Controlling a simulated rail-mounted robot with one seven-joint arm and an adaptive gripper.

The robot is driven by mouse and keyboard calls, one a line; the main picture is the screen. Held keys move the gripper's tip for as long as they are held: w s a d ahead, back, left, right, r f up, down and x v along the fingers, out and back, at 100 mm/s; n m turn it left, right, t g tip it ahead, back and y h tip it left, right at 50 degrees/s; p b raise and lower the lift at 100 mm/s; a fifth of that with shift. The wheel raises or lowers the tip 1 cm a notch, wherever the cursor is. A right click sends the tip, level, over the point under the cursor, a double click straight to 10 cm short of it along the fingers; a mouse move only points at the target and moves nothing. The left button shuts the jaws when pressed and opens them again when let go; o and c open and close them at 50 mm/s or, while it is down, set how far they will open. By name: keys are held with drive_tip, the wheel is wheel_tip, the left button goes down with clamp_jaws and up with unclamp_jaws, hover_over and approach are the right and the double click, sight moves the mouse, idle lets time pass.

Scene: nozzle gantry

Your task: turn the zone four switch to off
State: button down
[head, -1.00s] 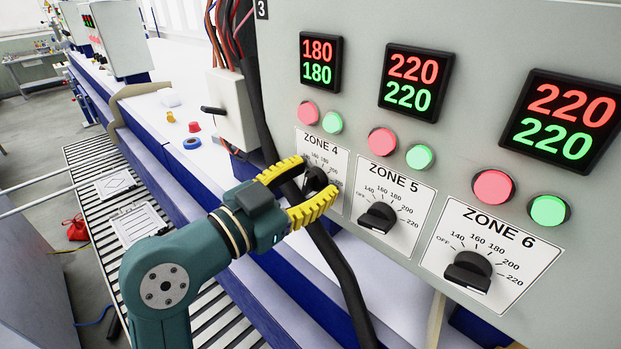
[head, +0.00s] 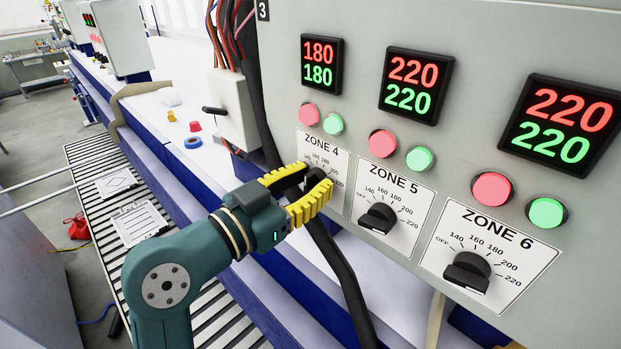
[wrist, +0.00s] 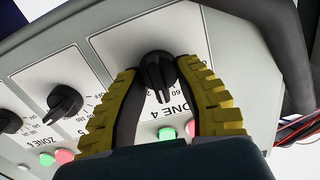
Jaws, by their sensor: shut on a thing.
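The zone four switch (wrist: 157,70) is a black rotary knob on a white label plate marked ZONE 4 (head: 333,158). My gripper (head: 317,178) is at this knob, with its yellow ribbed fingers on either side of it, shut on it. In the wrist view the fingertips flank the knob closely, and it looks roughly in line with the fingers. In the head view the fingers hide most of the knob and part of its dial, so the mark it points to cannot be read. The zone four display (head: 322,64) shows 180 in red and green.
The zone five knob (head: 377,218) and zone six knob (head: 467,271) sit to the right on the same grey panel (head: 450,170). Red and green buttons lie above them. A thick black cable (head: 340,270) hangs below my gripper. A roller conveyor (head: 95,150) runs at left.

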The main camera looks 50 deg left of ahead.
drive_tip(key=n+p, duration=0.1)
drive_tip(key=n, duration=0.3)
drive_tip(key=shift+a+r+n+p, duration=0.1)
drive_tip(key=shift+n+p, duration=0.2)
drive_tip(key=shift+p, duration=0.05)
drive_tip(key=n+p, duration=0.2)
drive_tip(key=n, duration=0.1)
drive_tip(key=shift+n, duration=0.3)
drive_tip(key=n+p, duration=0.2)
drive_tip(key=n, duration=0.2)
drive_tip(key=shift+a+p, duration=0.1)
drive_tip(key=shift+p, duration=0.25)
drive_tip(key=shift+f+n+p, duration=0.25)
drive_tip(key=shift+n+p, duration=0.75)
drive_tip(key=shift+n, duration=0.8)
drive_tip(key=shift+f, duration=0.1)
drive_tip(key=c, duration=0.7)
unclamp_jaws()
drive_tip(key=shift+o, duration=0.3)
